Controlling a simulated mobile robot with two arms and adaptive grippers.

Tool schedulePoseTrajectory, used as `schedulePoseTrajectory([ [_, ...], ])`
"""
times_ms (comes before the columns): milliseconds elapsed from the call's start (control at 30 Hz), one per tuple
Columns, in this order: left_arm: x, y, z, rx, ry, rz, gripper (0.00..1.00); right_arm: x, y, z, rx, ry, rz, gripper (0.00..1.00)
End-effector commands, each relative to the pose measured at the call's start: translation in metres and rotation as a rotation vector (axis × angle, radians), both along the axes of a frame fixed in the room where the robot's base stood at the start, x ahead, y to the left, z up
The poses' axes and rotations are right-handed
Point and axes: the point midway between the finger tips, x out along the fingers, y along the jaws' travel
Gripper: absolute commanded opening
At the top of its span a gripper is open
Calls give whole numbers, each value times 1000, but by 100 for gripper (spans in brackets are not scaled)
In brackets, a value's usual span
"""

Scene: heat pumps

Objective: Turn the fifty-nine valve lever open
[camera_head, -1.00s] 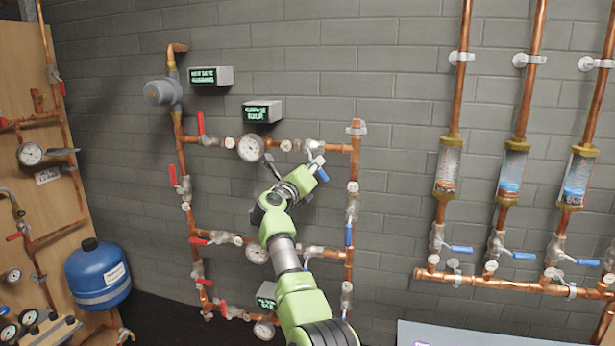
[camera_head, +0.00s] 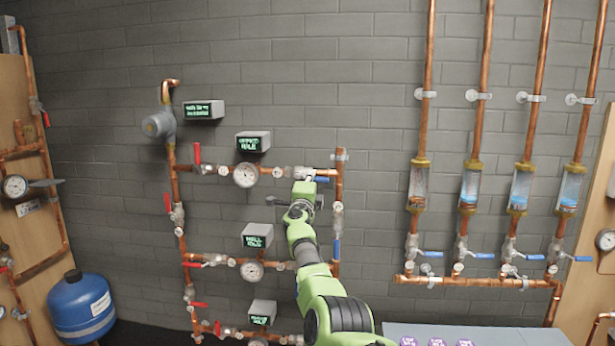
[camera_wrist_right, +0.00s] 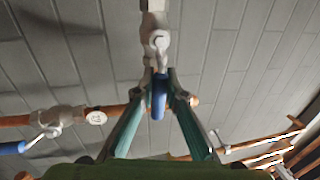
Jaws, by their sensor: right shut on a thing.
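A valve with a blue lever (camera_head: 321,179) sits at the right end of the upper pipe of the middle pipe loop. My right gripper (camera_head: 308,188) is at this lever. In the right wrist view, its two fingertips (camera_wrist_right: 159,82) are shut on the blue lever (camera_wrist_right: 158,101), which shows between them below the pale metal valve body (camera_wrist_right: 154,30). A round white tag (camera_wrist_right: 160,42) is on the valve, and its number is too small to read. My green arm and hand hide part of the loop. My left gripper is not in view.
Another blue lever (camera_head: 337,249) is on the loop's right pipe, below my gripper. Red levers (camera_head: 197,153), a gauge (camera_head: 245,175) and small displays (camera_head: 253,142) lie to the left. Vertical pipes with blue-levered valves (camera_head: 480,256) stand to the right. A blue tank (camera_head: 82,308) is at lower left.

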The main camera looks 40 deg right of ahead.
Motion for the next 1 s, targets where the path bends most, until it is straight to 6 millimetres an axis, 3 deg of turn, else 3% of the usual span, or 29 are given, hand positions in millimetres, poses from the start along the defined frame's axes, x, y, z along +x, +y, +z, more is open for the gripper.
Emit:
schedulePoseTrajectory([
  [33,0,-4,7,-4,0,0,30,0,-1,9,-16,11,1,0],
  [200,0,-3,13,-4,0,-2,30,0,-1,10,-45,41,1,0],
  [700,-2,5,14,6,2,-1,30,-1,-1,11,-59,52,-2,0],
  [733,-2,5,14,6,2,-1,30,-1,-1,12,-59,52,-2,14],
  [800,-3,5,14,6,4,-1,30,-1,-1,11,-58,52,-2,29],
  [1000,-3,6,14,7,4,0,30,0,-1,8,-54,54,-1,29],
])
